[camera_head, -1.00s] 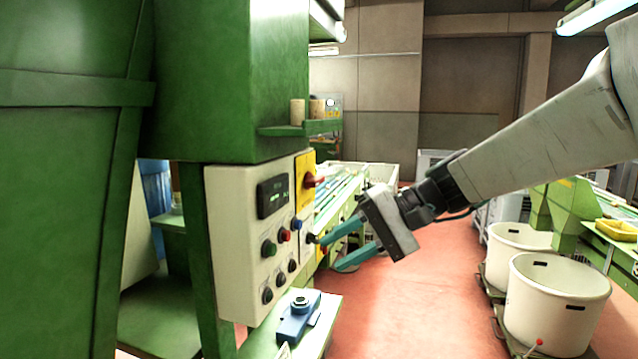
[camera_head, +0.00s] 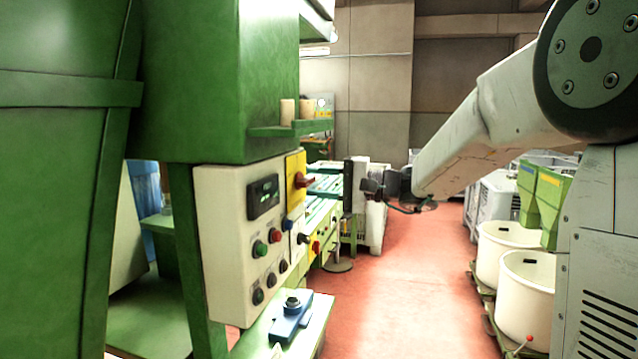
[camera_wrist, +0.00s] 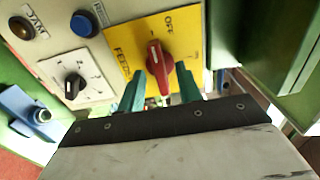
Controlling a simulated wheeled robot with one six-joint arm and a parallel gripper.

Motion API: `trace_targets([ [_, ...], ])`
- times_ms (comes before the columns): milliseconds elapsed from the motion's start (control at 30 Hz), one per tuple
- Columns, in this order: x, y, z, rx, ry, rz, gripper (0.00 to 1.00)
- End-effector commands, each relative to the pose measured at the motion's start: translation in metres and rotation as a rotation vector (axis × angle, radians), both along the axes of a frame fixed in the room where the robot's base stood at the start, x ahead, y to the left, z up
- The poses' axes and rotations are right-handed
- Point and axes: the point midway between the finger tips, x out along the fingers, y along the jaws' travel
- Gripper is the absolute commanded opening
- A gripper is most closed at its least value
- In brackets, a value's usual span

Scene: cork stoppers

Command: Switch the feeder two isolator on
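A red rotary handle (camera_head: 304,180) sits on the upper yellow plate (camera_head: 292,196) at the panel's right edge. In the wrist view this handle (camera_wrist: 154,62) is on the yellow plate (camera_wrist: 122,38), marked "OFF" and "FEED…"; the rest of the label is hidden. My gripper (camera_head: 318,177) is level with the handle, fingers extending left toward it. In the wrist view my gripper (camera_wrist: 160,74) has its two teal fingers apart, one on each side of the handle. I cannot tell whether they touch it.
A second red handle (camera_head: 316,247) sits lower on the panel. A blue button (camera_wrist: 84,23) and a black selector (camera_wrist: 74,86) are close to the fingers. A green shelf (camera_head: 290,128) is above. A blue device (camera_head: 291,322) lies on the table below. The aisle floor (camera_head: 410,290) is clear.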

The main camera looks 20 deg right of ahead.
Motion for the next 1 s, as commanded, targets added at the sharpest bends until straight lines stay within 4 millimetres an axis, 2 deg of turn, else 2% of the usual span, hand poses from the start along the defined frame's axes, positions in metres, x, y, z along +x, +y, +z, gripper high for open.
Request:
trace_targets([
  [267,0.0017,0.0026,0.0000,0.000,0.000,0.000,0.35],
  [333,0.0016,0.0024,0.0000,-0.001,0.001,0.000,0.21],
  [400,0.0016,0.0023,0.0000,-0.001,0.001,0.000,0.01],
  [767,0.0015,0.0019,-0.0002,0.013,0.019,0.000,0.00],
  [1000,0.0014,0.0017,-0.0003,0.081,0.113,-0.001,0.00],
])
